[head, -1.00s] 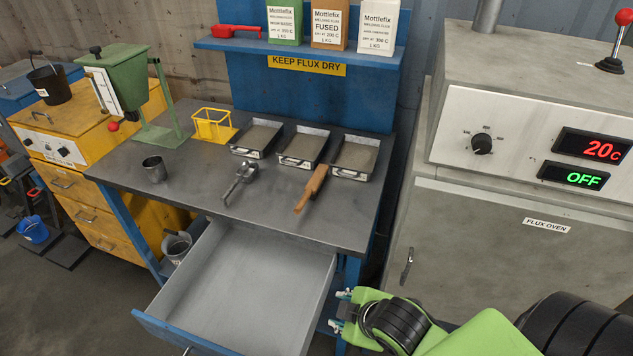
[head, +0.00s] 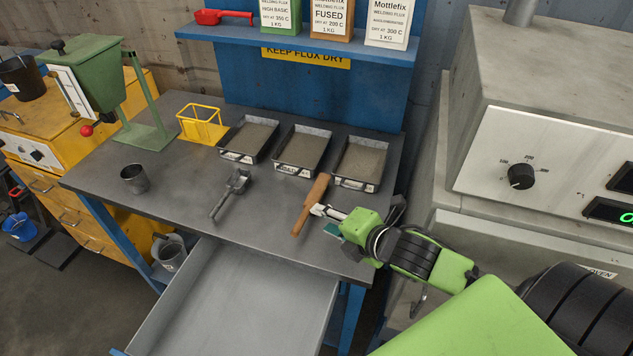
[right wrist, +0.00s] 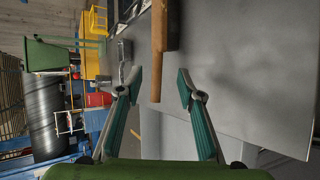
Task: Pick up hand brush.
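The hand brush (head: 312,203) with a wooden handle lies on the grey workbench near its front right, below the middle tray. Its bristles are not clearly visible. My right gripper (head: 328,217) is just to the right of the handle in the head view. In the right wrist view the gripper (right wrist: 158,80) is open, and the brush handle (right wrist: 157,50) shows between its two green-padded fingers. My left gripper is out of view.
Several metal trays line the back of the bench (head: 170,185). A metal scoop (head: 231,193) lies to the left, with a metal cup (head: 134,178) and yellow wire holder (head: 202,124) beyond. An open drawer (head: 235,300) juts out in front. The flux oven (head: 540,130) stands right.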

